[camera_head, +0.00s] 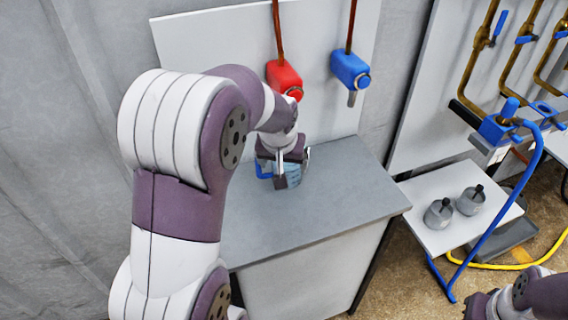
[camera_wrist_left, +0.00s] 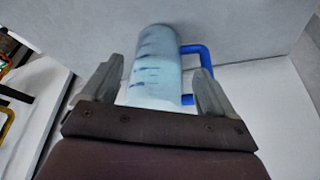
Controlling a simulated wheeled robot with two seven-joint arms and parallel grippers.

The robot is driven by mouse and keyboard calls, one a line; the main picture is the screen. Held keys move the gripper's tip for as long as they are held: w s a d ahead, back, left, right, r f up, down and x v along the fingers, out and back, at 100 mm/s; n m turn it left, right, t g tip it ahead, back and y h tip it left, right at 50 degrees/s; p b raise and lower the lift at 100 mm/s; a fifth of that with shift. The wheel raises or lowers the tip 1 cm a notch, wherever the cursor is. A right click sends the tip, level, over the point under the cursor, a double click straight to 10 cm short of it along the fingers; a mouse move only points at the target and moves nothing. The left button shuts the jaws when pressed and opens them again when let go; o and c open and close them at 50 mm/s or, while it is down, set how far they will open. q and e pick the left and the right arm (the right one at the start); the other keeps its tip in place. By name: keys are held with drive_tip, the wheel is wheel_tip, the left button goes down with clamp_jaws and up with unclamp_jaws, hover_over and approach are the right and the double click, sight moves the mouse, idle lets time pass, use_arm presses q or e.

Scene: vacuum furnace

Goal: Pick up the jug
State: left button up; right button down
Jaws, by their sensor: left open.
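The jug (camera_head: 292,171) stands on the grey table, mostly hidden behind my left gripper in the head view. In the left wrist view the jug (camera_wrist_left: 155,72) is pale, light blue and translucent, with dark measuring marks and a blue handle (camera_wrist_left: 207,62) on its right side. My left gripper (camera_head: 293,168) is at the jug. In the left wrist view its open fingers (camera_wrist_left: 160,68) appear on either side of the jug's body, the right finger overlapping the handle's lower part. I cannot tell whether they touch it. Of my right arm only a part shows, at the bottom right.
The grey table (camera_head: 315,215) is otherwise clear. A red tap (camera_head: 284,80) and a blue tap (camera_head: 351,70) hang above it on a white panel (camera_head: 225,45). To the right, a small white table (camera_head: 440,235) holds two grey weights (camera_head: 455,205) near a blue hose.

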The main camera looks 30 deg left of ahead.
use_arm(q)
drive_tip(key=w, duration=0.1)
drive_tip(key=w+a+f, duration=0.1)
drive_tip(key=w, duration=0.2)
drive_tip(key=shift+a+f, duration=0.15)
drive_tip(key=shift+a, duration=0.2)
drive_tip(key=shift+d, duration=0.15)
drive_tip(key=shift+c, duration=0.3)
clamp_jaws()
